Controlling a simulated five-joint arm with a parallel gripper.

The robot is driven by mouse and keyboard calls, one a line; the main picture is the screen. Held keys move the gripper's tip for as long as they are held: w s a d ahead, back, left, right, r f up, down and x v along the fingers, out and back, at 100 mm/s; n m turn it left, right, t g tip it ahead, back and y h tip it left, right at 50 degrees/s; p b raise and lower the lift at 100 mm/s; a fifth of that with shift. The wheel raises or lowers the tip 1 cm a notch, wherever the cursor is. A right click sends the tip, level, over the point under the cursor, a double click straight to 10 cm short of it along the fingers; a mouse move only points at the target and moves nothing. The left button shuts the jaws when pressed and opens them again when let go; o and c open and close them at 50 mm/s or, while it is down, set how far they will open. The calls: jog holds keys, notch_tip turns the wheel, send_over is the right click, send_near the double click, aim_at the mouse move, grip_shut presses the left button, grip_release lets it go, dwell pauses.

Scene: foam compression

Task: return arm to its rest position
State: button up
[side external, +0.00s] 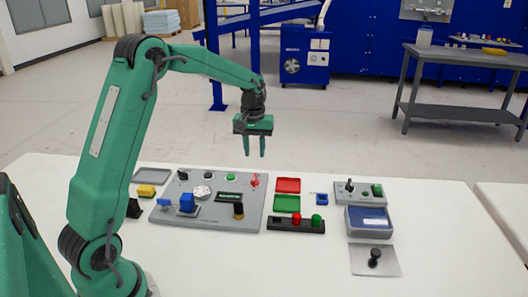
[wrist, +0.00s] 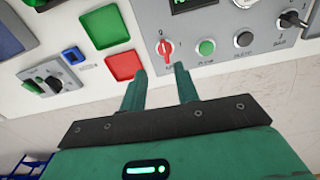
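My green arm reaches over the white table (side external: 440,225) from the left in the side external view. My gripper (side external: 254,146) hangs above the rear right part of a grey control panel (side external: 158,212), pointing down. Its two fingers are apart with nothing between them. In the wrist view my gripper (wrist: 160,80) also shows its two fingers spread and empty. Beyond the fingertips are the panel's red knob (wrist: 166,50) and green button (wrist: 205,47). The fingers appear clear of the panel in the side view.
Right of the panel lie a red tray (side external: 288,185), a green tray (side external: 287,203), a small blue block (side external: 321,199) and a black button strip (side external: 280,225). Farther right are a grey switch box (side external: 360,192), a blue container (side external: 369,220) and a plate with a black knob (side external: 375,258).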

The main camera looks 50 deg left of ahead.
jog(key=s+d+r+m+t, duration=0.2)
jog(key=s+d+r+m, duration=0.2)
jog(key=s+d+r, duration=0.65)
jog(key=s+d+m+t, duration=0.1)
jog(key=s+d+m, duration=0.1)
jog(key=s, duration=0.5)
jog(key=s+d+m+t, duration=0.2)
jog(key=s+d, duration=0.1)
jog(key=s, duration=0.5)
jog(key=shift+s+d+m, duration=0.2)
jog(key=shift+m, duration=0.1)
